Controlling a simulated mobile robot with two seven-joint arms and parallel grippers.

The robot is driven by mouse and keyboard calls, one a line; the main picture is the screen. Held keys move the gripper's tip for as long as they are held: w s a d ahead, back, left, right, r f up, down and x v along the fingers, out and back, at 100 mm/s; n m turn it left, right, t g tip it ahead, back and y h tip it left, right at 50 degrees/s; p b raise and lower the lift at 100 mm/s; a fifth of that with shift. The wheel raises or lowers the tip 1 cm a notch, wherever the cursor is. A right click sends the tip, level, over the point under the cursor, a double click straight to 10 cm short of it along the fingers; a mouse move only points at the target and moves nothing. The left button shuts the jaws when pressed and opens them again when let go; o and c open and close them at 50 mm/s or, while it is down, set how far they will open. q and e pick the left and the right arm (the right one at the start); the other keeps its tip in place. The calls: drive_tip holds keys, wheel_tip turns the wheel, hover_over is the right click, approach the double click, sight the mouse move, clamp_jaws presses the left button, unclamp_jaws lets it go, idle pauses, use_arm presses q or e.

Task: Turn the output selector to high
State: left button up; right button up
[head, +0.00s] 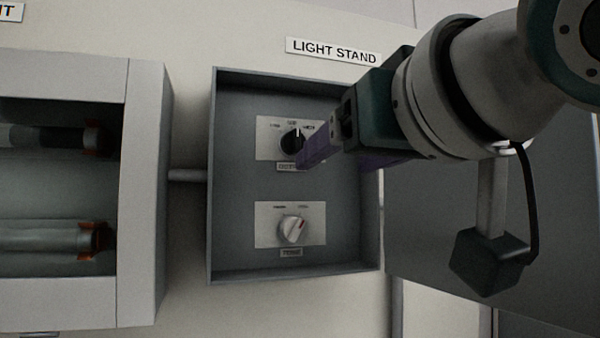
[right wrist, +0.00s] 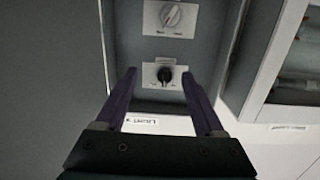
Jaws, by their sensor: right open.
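The output selector is a black knob (head: 292,142) on the upper white plate inside the open grey box under the LIGHT STAND sign. Its white pointer points roughly straight up, toward the middle of three small marks, which are too blurred to read surely. My right gripper (head: 308,154) reaches in from the right with purple fingers and partly covers the knob's right side. In the right wrist view the open fingers stand to either side of the black knob (right wrist: 166,75). I cannot tell whether they touch it. My left gripper is not in view.
A second knob (head: 292,229), pale with a red mark, sits on the lower plate (head: 263,238). The box's rim (head: 213,180) surrounds both knobs. An open cabinet (head: 146,190) with cylindrical parts stands at left, joined by a conduit (head: 187,175). A grey panel (head: 430,240) is at right.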

sight(298, 138)
drive_tip(key=shift+t+y, duration=0.3)
drive_tip(key=shift+t, duration=0.3)
drive_tip(key=w+a+r, duration=0.1)
drive_tip(key=w, duration=0.2)
drive_tip(key=w+a+r, duration=0.1)
drive_tip(key=w+a, duration=0.1)
drive_tip(key=w, duration=0.1)
drive_tip(key=w+a+r, duration=0.1)
drive_tip(key=w+r, duration=0.1)
drive_tip(key=w, duration=0.1)
drive_tip(key=shift+w+a, duration=0.15)
drive_tip(key=shift+w, duration=0.05)
clamp_jaws()
